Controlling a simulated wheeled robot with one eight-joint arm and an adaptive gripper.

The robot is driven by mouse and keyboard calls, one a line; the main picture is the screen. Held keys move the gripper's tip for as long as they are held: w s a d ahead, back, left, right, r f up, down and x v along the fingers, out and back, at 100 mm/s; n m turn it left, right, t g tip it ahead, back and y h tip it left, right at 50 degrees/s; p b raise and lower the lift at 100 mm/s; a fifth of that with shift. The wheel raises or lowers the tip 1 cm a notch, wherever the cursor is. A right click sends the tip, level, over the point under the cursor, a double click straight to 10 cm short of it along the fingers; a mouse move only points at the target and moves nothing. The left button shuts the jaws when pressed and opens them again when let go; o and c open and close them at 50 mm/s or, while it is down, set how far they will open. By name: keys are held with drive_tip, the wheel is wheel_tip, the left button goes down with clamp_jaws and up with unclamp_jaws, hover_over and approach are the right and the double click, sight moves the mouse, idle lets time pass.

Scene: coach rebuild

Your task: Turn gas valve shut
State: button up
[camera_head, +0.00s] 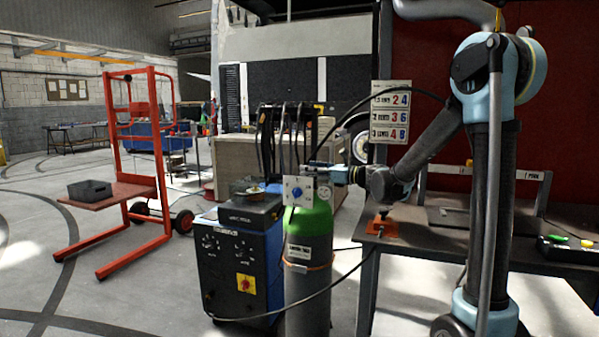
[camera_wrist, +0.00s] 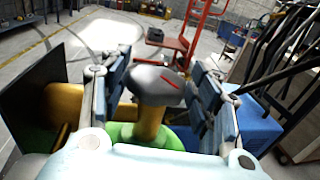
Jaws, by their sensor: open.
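The gas cylinder (camera_head: 308,222) stands upright with a green shoulder and dark grey body. In the wrist view, the grey valve knob (camera_wrist: 158,86) with a red line on top sits on a brass stem (camera_wrist: 150,122) above the green shoulder (camera_wrist: 125,132). My gripper (camera_head: 314,168) is at the top of the cylinder, reaching in from the right. In the wrist view, its blue-padded fingers are open, one on each side of the knob. I cannot tell whether either pad touches it. In the head view, the knob is not clear behind a pale plate with a blue dial (camera_head: 297,192).
A blue and black welding machine (camera_head: 240,262) stands left of the cylinder. A hose and cables run close by. A workbench (camera_head: 440,247) is at the right. A red lift trolley (camera_head: 136,190) holds a dark bin (camera_head: 90,190).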

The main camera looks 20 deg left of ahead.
drive_tip(key=shift+x, duration=2.65)
drive_tip(key=c, duration=1)
drive_tip(key=shift+c, duration=0.6)
